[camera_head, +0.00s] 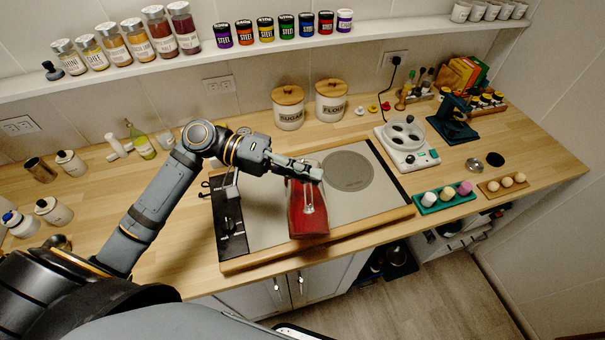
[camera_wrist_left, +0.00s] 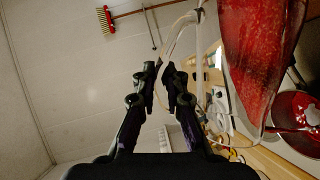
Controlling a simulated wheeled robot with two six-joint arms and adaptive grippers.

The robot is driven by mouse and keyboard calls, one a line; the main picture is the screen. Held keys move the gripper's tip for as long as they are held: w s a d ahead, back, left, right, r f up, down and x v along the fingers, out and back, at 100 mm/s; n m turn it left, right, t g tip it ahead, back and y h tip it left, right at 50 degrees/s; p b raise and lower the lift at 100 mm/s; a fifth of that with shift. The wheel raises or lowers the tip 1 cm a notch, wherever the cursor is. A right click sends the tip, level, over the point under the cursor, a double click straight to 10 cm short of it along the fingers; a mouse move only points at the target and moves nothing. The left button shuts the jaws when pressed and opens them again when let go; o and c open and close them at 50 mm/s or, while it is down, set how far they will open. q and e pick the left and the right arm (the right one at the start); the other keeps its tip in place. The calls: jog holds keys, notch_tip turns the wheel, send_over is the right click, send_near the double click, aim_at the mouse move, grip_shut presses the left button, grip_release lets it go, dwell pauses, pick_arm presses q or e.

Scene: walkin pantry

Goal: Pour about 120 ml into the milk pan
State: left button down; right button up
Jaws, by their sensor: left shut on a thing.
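My left gripper (camera_head: 312,173) is shut on the pale handle of a clear-walled jug with red contents (camera_head: 308,218), held over the hob (camera_head: 268,222). In the left wrist view the jug (camera_wrist_left: 262,50) is large at the upper right, with its handle reaching between the fingertips (camera_wrist_left: 165,85). The jug looks tilted; its spout and any stream cannot be made out. A red round vessel, probably the milk pan (camera_wrist_left: 298,108), shows beyond and below the jug at the right edge of the wrist view. In the head view I cannot tell it apart from the jug. My right gripper is not in view.
A scale-like white appliance (camera_head: 408,158) and a green egg tray (camera_head: 444,200) stand right of the hob. Sugar (camera_head: 288,112) and flour (camera_head: 331,103) canisters stand behind it. Several jars line the shelf above. Bare counter (camera_head: 175,225) lies left of the hob.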

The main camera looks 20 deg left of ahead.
aim_at(310, 200)
pick_arm(q)
jog(key=shift+w+a+n+h, duration=0.3)
jog(key=shift+w+n, duration=0.2)
jog(key=shift+w, duration=0.15)
dwell(1.7)
jog(key=shift+s+d+r+m, duration=0.1)
jog(key=shift+s+d+m, duration=0.1)
jog(key=shift+s, duration=0.35)
jog(key=shift+s+d+m, duration=0.2)
jog(key=shift+s, duration=0.3)
jog(key=s+r+m+p, duration=0.1)
jog(key=s+d+r+y+p, duration=0.1)
jog(key=p, duration=0.1)
jog(key=shift+s+d+r+m, duration=0.1)
jog(key=shift+s+r+m, duration=0.1)
jog(key=shift+s+m, duration=0.15)
jog(key=shift+s+d+f+m+t, duration=0.1)
jog(key=shift+s+f+m+t, duration=0.1)
jog(key=shift+s+m+t, duration=0.1)
jog(key=shift+r, duration=0.1)
jog(key=shift+d+m+y, duration=0.1)
jog(key=shift+m+y, duration=0.15)
jog(key=shift+y, duration=0.05)
jog(key=shift+w, duration=0.1)
